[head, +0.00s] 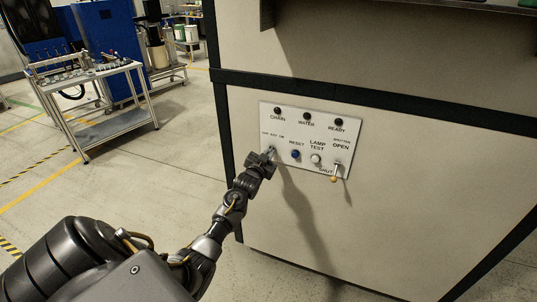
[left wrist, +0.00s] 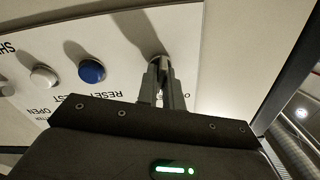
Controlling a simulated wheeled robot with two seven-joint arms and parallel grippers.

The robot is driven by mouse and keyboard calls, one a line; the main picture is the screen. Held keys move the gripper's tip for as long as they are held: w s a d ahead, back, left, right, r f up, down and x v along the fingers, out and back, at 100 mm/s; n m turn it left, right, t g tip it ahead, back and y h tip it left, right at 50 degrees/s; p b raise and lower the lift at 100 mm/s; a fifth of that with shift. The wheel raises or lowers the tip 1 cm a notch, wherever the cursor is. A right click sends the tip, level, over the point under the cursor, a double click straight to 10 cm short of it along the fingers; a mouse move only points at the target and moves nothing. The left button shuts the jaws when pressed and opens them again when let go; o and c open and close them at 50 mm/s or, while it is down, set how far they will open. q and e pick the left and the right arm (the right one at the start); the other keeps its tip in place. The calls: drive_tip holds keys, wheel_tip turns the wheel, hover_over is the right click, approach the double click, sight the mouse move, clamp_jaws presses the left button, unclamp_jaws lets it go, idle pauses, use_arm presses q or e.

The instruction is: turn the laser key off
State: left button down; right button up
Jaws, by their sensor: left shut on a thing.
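The white control panel (head: 304,165) is on the front of a large beige cabinet. The key switch at its lower left is mostly hidden behind my left gripper (head: 268,156); a label above it is too small to read surely. In the left wrist view my left gripper (left wrist: 163,84) is shut on the laser key (left wrist: 160,62), a small metal piece between its fingertips at the panel face. The key's angle is hard to tell. My right gripper is in neither view.
To the right of the key are a blue RESET button (head: 295,154), a white LAMP TEST button (head: 316,159) and a shutter toggle (head: 335,174). Dark lamps (head: 307,117) line the panel top. A wheeled cart (head: 95,100) stands at the left, with open floor between.

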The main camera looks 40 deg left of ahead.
use_arm(q)
drive_tip(key=n, duration=0.4)
drive_tip(key=shift+n+p, duration=0.3)
drive_tip(key=shift+a+n+p, duration=0.1)
drive_tip(key=shift+n+p, duration=0.25)
drive_tip(key=shift+n, duration=2.15)
drive_tip(key=c, duration=1.5)
unclamp_jaws()
drive_tip(key=shift+c, duration=0.2)
drive_tip(key=b+v, duration=0.2)
drive_tip(key=v, duration=0.9)
